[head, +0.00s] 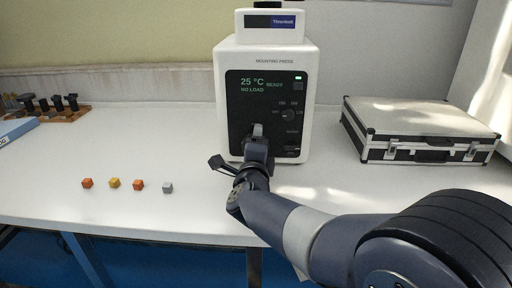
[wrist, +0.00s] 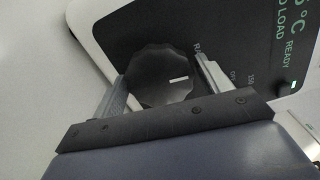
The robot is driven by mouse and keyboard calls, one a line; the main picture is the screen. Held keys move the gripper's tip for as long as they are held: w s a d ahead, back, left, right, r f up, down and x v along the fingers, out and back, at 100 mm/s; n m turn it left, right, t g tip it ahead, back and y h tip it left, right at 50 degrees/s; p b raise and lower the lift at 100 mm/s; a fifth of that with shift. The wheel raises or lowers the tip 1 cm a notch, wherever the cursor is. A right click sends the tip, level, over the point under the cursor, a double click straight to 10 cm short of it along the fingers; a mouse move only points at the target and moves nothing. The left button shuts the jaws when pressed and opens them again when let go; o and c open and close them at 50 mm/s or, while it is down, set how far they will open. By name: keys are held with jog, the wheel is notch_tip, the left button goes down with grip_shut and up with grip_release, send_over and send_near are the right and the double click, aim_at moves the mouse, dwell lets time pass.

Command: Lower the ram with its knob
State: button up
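The mounting press (head: 310,75) is a white box with a black front panel; its display reads 25 °C, READY and NO LOAD. In the wrist view a dark scalloped knob (wrist: 155,70) with a white pointer mark sits on the panel, beside a partly hidden label beginning "RA". My gripper (wrist: 162,78) is at the panel, one finger on each side of this knob. The fingertips are very close to its rim; whether both touch it is unclear. In the head view my gripper (head: 257,130) covers the lower left of the panel and hides this knob.
A smaller dial (head: 288,115) is on the panel's right. Several small cubes (head: 115,183) lie on the white bench left of the press. A black and silver case (head: 420,125) stands at the right. A wooden rack (head: 62,115) is at the far left. The bench between rack and press is clear.

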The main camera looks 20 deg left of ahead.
jog(key=shift+o, duration=0.8)
jog(key=p+v, duration=0.1)
jog(key=v, duration=0.9)
jog(key=shift+s+d, duration=0.15)
jog(key=shift+s, duration=0.2)
jog(key=shift+w, duration=0.1)
jog(key=b+x, duration=0.1)
jog(key=x, duration=0.9)
jog(key=shift+w, duration=0.35)
jog(key=shift+s, duration=0.1)
